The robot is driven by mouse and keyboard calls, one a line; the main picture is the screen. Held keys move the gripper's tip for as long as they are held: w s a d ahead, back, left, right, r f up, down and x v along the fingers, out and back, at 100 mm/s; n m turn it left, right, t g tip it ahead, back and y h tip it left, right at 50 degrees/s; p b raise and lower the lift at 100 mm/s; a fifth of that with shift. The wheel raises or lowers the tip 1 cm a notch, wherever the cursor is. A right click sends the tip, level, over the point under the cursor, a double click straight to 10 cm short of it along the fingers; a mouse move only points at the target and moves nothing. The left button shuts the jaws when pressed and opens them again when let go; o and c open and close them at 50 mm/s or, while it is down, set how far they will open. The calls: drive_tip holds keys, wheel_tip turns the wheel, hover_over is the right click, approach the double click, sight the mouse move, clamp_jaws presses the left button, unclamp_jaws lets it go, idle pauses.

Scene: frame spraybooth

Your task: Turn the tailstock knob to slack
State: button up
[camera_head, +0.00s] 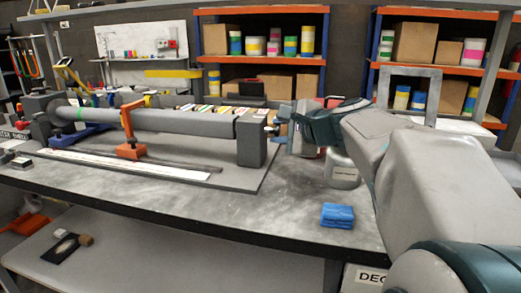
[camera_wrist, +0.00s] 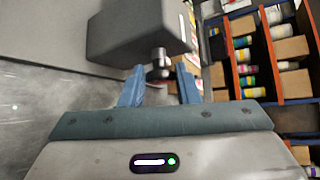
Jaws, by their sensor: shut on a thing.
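The tailstock (camera_head: 251,140) is a dark grey block at the right end of a long grey tube on the bench rig. In the wrist view the tailstock (camera_wrist: 128,35) fills the upper middle. Its small dark knob (camera_wrist: 159,72) sticks out on a short metal stem toward my gripper. My gripper (camera_wrist: 160,84) has blue fingers, one on each side of the knob, and is shut on it. In the head view my gripper (camera_head: 278,134) reaches in from the right at the tailstock's right face. The knob is small and largely hidden there. Its turn angle cannot be told.
An orange clamp (camera_head: 130,135) stands midway along the tube (camera_head: 175,122). A light grey can (camera_head: 342,170) stands below my arm, and a folded blue cloth (camera_head: 336,215) lies near the bench's front edge. Shelves with tins and boxes stand behind. The bench front is mostly clear.

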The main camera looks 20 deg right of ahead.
drive_tip(key=shift+f+n+t+b, duration=0.15)
drive_tip(key=shift+n+t+b, duration=0.4)
drive_tip(key=shift+b, duration=1.6)
drive_tip(key=o, duration=0.9)
drive_tip(key=shift+o, duration=0.2)
